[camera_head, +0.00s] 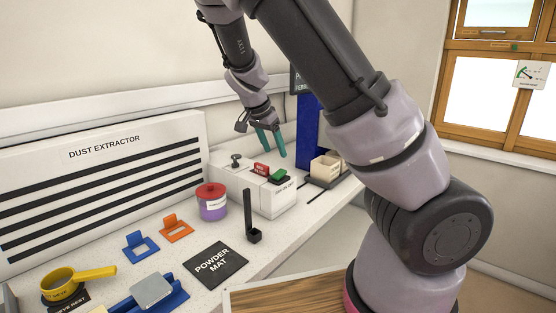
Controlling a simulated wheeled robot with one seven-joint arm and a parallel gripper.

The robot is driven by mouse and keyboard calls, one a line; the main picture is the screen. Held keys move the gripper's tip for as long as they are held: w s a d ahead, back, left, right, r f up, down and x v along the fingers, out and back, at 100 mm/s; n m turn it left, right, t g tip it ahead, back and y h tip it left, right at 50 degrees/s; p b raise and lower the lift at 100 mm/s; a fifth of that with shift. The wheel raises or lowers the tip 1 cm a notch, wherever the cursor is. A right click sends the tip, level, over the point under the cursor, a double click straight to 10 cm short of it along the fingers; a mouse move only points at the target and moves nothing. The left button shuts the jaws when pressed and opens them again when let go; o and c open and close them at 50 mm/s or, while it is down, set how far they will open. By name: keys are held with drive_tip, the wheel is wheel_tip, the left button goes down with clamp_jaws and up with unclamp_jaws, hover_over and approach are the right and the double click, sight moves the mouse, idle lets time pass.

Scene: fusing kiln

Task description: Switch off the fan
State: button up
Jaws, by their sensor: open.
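A white control box (272,201) stands on the bench at the picture's middle. On its top are a small grey knob or lever (236,161), a red labelled piece (262,169) and a green piece (279,176). The labels are too small to read surely, and I cannot tell which control is the fan's. A white dust extractor (105,165) with dark slots stands at the left. My gripper (276,154) has teal fingers, spread apart and empty. It points down above the back of the box, and I see no contact.
A purple jar with a red lid (212,203) and a black upright holder (254,235) stand close to the box. A powder mat (216,264), an orange stand (177,229), a blue stand (141,245) and a yellow scoop (66,284) lie nearer. Beige containers (326,168) sit right.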

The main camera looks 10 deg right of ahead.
drive_tip(key=v, duration=0.2)
drive_tip(key=shift+s+a+r, duration=0.1)
drive_tip(key=shift+a+r, duration=0.05)
drive_tip(key=shift+r, duration=0.2)
drive_tip(key=s+d+f+g+y, duration=0.2)
drive_tip(key=s+d+y, duration=0.1)
drive_tip(key=s+d+r+n+t+y, duration=0.1)
drive_tip(key=s+d+r+n+t, duration=0.1)
drive_tip(key=s+r, duration=0.6)
drive_tip(key=s+d+r+n+t+y, duration=0.2)
drive_tip(key=s+d+r+n+t, duration=0.1)
drive_tip(key=s+r, duration=0.6)
drive_tip(key=shift+r+n+t, duration=0.6)
drive_tip(key=shift+r+n, duration=0.3)
drive_tip(key=shift+r, duration=0.05)
